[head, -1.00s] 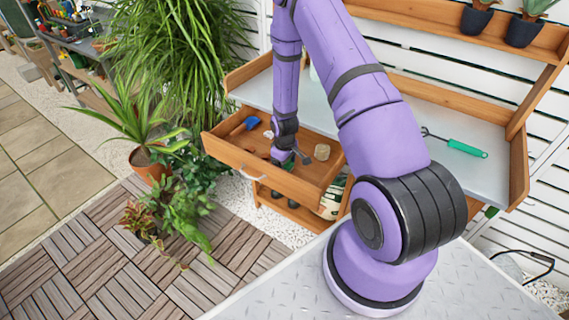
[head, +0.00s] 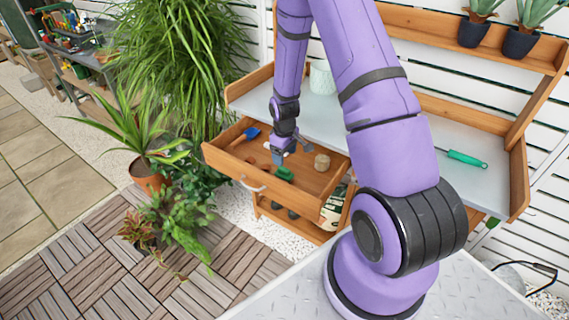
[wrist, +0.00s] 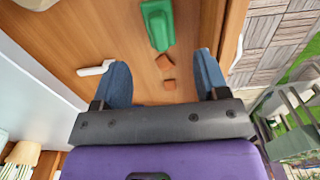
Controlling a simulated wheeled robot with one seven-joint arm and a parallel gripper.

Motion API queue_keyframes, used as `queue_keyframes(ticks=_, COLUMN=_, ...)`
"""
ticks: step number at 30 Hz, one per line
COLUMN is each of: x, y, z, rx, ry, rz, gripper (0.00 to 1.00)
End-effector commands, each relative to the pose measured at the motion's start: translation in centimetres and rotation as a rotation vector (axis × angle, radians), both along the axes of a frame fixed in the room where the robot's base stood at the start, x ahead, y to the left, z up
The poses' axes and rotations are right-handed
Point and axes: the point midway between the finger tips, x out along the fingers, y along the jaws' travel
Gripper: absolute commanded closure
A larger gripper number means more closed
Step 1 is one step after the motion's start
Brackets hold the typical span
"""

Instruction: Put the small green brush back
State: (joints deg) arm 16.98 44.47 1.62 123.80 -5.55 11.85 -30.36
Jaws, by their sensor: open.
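The small green brush (head: 284,173) lies in the open wooden drawer (head: 232,161), near its front wall. In the wrist view the green brush (wrist: 158,22) lies flat on the drawer floor, beyond my fingertips and apart from them. My gripper (head: 281,151) is above the drawer, just behind the brush in the head view. The brush's bristles cannot be made out.
The drawer also holds a blue-ended tool (head: 249,134), a tan round item (head: 322,162) and small terracotta pieces (wrist: 165,62). A green-handled tool (head: 466,159) lies on the grey benchtop (head: 420,135). A white pot (head: 321,78) stands at the back. Plants crowd the drawer's left.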

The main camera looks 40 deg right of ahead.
Motion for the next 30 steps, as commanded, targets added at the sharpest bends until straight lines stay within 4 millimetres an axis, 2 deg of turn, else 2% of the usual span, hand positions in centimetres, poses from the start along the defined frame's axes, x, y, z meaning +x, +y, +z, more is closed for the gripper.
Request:
queue_keyframes(ticks=3, x=0.0, y=0.0, z=1.3, rx=-0.001, ry=-0.001, rz=0.000, gripper=0.33)
queue_keyframes(ticks=8, x=0.1, y=0.0, z=2.3, rx=-0.002, ry=-0.004, rz=-0.001, gripper=0.33)
queue_keyframes(ticks=11, x=0.2, y=0.2, z=3.8, rx=-0.006, ry=-0.013, rz=-0.006, gripper=0.33)
queue_keyframes(ticks=14, x=0.4, y=0.7, z=6.7, rx=-0.015, ry=-0.034, rz=-0.020, gripper=0.33)
queue_keyframes(ticks=20, x=0.0, y=2.3, z=14.5, rx=-0.033, ry=-0.090, rz=-0.063, gripper=0.33)
queue_keyframes(ticks=24, x=-1.2, y=3.6, z=19.6, rx=-0.040, ry=-0.129, rz=-0.094, gripper=0.33)
queue_keyframes(ticks=30, x=-3.7, y=5.6, z=26.3, rx=-0.043, ry=-0.188, rz=-0.138, gripper=0.33)
